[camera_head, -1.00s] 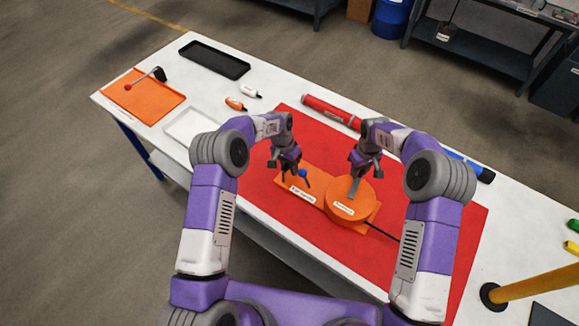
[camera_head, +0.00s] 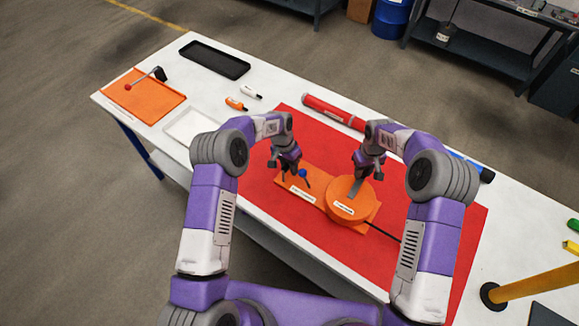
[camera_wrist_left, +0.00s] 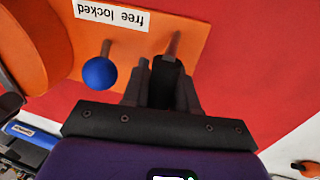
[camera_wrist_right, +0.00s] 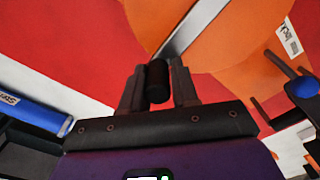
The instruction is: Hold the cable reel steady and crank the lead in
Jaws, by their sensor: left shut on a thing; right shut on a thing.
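The orange cable reel (camera_head: 345,209) sits on an orange base plate (camera_head: 291,188) on the red mat. Its black lead (camera_head: 384,231) runs off to the lower right until my right arm hides it. My right gripper (camera_head: 361,176) is shut on the dark crank knob (camera_wrist_right: 157,82), at the end of the grey crank arm (camera_wrist_right: 186,34) above the drum. My left gripper (camera_head: 290,172) is shut on a dark upright grip (camera_wrist_left: 165,82) at the plate's end. A blue-knobbed lever (camera_wrist_left: 100,72) stands beside it, near the "free locked" label (camera_wrist_left: 111,14), apart from the fingers.
A red cylinder (camera_head: 333,111) and a blue one (camera_head: 468,166) lie behind the reel. An orange panel (camera_head: 143,100), black tray (camera_head: 214,59) and white tray (camera_head: 192,128) are at the left. A yellow post (camera_head: 535,286) rises at the lower right.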

